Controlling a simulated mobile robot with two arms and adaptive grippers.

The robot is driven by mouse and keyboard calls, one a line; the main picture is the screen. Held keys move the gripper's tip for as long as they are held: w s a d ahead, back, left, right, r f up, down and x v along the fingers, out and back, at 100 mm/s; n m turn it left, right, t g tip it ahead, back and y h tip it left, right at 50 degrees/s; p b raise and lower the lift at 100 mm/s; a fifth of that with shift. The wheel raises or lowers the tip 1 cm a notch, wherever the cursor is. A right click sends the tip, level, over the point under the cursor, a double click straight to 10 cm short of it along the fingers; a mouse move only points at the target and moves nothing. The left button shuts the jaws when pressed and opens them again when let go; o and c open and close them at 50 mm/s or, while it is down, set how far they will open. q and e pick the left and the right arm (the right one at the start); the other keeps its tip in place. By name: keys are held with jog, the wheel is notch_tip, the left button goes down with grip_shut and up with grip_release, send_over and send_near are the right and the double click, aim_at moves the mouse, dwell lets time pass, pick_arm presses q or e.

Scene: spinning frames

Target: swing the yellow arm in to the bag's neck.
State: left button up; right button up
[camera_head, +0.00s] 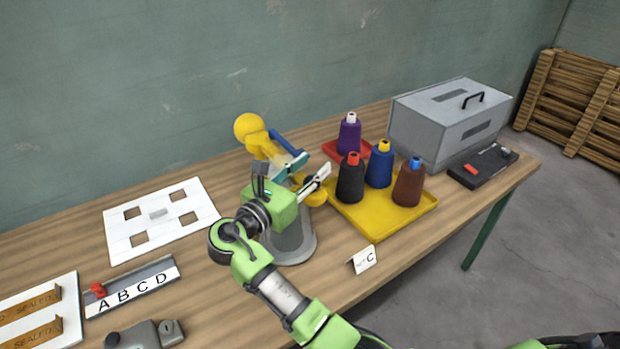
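The yellow arm (262,142) with a round yellow knob (248,127) stands above a grey cylindrical base (291,240) on the table. A blue arm (287,143) and a teal piece (288,168) sit close beside it. A second yellow rounded part (316,196) shows lower right. My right gripper (292,170) is in front of this device, its fingers spread apart, overlapping the teal piece in the picture. I cannot tell whether it touches anything. I cannot make out a bag or its neck. My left gripper is not in view.
A yellow tray (385,224) holds several thread cones just right of the device. A red tray (331,149) is behind, and a grey box (440,125) farther right. A white card with square holes (122,236) and a lettered rack (133,290) lie left.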

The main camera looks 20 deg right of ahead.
notch_tip(320, 180, up, 6)
jog(key=shift+r, duration=0.2)
jog(key=shift+a, duration=0.1)
dwell(0.4)
